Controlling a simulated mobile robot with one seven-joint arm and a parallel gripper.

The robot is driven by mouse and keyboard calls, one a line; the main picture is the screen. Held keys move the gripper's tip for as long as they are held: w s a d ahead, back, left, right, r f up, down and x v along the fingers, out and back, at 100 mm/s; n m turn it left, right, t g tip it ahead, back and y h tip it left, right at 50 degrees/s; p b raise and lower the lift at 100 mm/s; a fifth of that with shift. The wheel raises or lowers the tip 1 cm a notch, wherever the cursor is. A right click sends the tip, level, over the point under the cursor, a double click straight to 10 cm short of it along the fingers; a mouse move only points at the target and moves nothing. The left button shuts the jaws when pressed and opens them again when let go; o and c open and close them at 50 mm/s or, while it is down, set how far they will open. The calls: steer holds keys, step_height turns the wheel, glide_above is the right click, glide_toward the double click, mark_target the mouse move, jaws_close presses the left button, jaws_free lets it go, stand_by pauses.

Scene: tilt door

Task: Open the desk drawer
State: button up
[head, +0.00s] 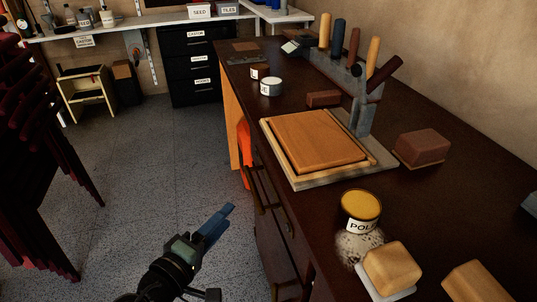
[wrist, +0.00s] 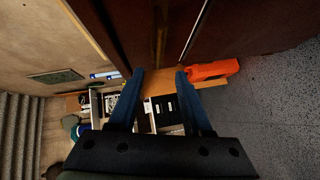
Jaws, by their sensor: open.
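The dark brown desk (head: 300,113) runs along the right of the head view. Its front faces left and has drawer fronts (head: 273,232) with a bar-like handle (head: 262,190); whether any drawer stands ajar is hard to tell. My gripper (head: 222,222), with blue fingers, is left of the drawer fronts and apart from them, over the floor. In the wrist view my gripper (wrist: 160,82) is open with nothing between the fingers. Dark brown desk panels (wrist: 245,25) fill the top there, with a narrow brownish strip (wrist: 160,35), perhaps a handle, ahead of the gap.
On the desk are a wooden board (head: 318,140), a yellow-lidded jar (head: 360,212), blocks and a tool rack. An orange item (head: 244,150) hangs by the desk's far end. Stacked dark red chairs (head: 35,150) stand left. The grey floor (head: 160,160) between is clear.

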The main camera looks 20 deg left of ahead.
mark_target(253, 186)
steer(key=b+x, duration=0.4)
steer(key=x, duration=0.9)
steer(key=shift+s, duration=0.1)
jaws_close()
steer(key=shift+f, duration=0.1)
stand_by(1.0)
